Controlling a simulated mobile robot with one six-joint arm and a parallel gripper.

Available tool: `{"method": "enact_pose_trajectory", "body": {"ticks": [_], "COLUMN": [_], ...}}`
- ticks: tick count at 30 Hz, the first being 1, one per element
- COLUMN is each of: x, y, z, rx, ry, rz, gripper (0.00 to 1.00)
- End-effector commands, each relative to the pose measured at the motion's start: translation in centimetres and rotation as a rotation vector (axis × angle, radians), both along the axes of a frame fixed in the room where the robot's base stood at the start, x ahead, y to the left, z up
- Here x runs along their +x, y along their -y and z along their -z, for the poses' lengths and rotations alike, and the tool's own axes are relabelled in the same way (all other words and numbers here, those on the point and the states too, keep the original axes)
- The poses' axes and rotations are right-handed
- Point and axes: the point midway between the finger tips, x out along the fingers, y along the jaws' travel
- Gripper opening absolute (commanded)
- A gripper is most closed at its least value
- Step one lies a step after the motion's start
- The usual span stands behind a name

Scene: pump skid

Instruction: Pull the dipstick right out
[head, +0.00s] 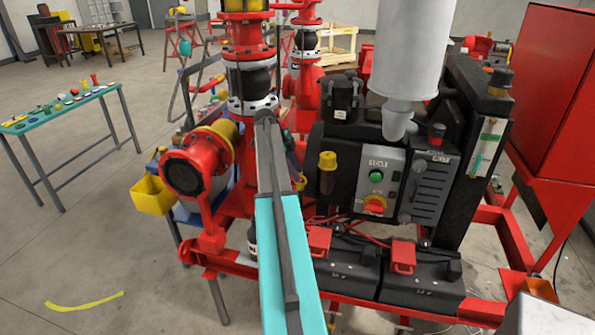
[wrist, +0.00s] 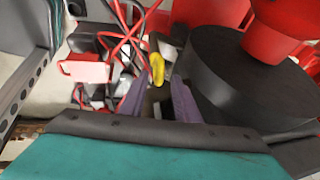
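A yellow loop handle (wrist: 157,65), which looks like the dipstick's grip, shows in the wrist view, at the tips of my gripper (wrist: 167,74). The two purple fingers stand apart on either side of its lower end, and I cannot tell whether they touch it. The stick below the handle is hidden. In the head view my teal and grey arm reaches forward to the left of the engine, and my gripper is mostly hidden behind it.
The black engine block with its control panel (head: 379,183) is right of my arm. Red pipework with a round flange (head: 190,172) is to the left. Black batteries (head: 418,287) with red wires lie below. A grey cylinder (head: 412,45) hangs above the panel. A dark round disc (wrist: 245,80) is close right of the fingers.

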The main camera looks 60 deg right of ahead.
Motion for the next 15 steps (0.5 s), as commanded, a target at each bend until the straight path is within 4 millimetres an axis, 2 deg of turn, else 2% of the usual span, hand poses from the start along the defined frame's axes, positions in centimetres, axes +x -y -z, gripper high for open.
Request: {"method": "enact_pose_trajectory", "body": {"ticks": [6,15], "x": [-0.34,-0.41], "y": [0.34,0.4], "z": [0.94,1.1], "rx": [-0.001,0.0], "ry": [0.001,0.0], "rz": [0.001,0.001], "gripper": [0.29,0.29]}}
